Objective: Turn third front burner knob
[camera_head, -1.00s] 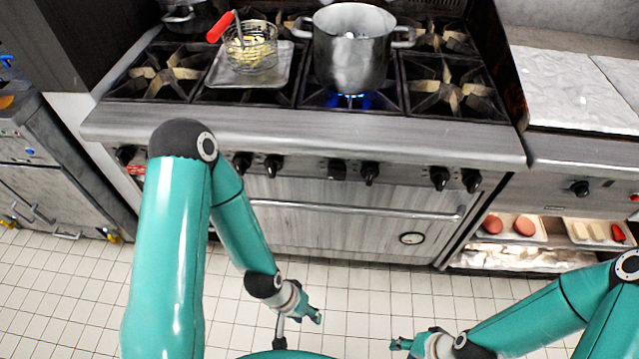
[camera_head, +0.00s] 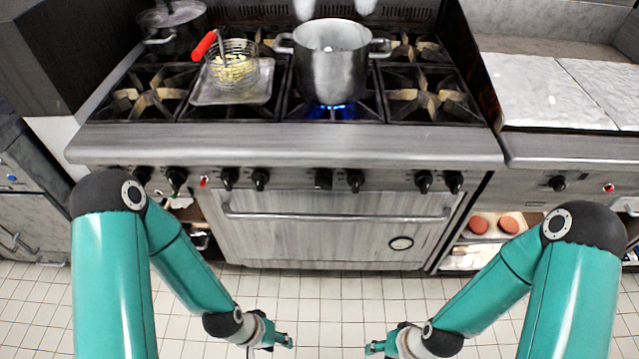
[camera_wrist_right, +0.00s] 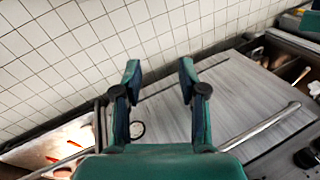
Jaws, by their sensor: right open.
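A row of black knobs runs along the front panel of the range. Two of them, a left knob (camera_head: 323,179) and a right knob (camera_head: 355,181), sit below the burner under the pot. That front burner shows a blue flame (camera_head: 333,106). I cannot tell from the knobs alone which one belongs to which burner. My left gripper (camera_head: 286,341) hangs low over the floor, below the knobs and touching nothing; its jaw opening is unclear. My right gripper (camera_head: 374,348) is also low and apart from the range. In the right wrist view it (camera_wrist_right: 158,75) is open and empty.
A steel pot (camera_head: 331,65) stands on the lit burner. A wire basket with a red handle (camera_head: 234,66) rests on a tray (camera_head: 213,95) to its left. The oven handle (camera_head: 335,216) juts out below the knobs. The tiled floor (camera_head: 325,310) before the oven is clear.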

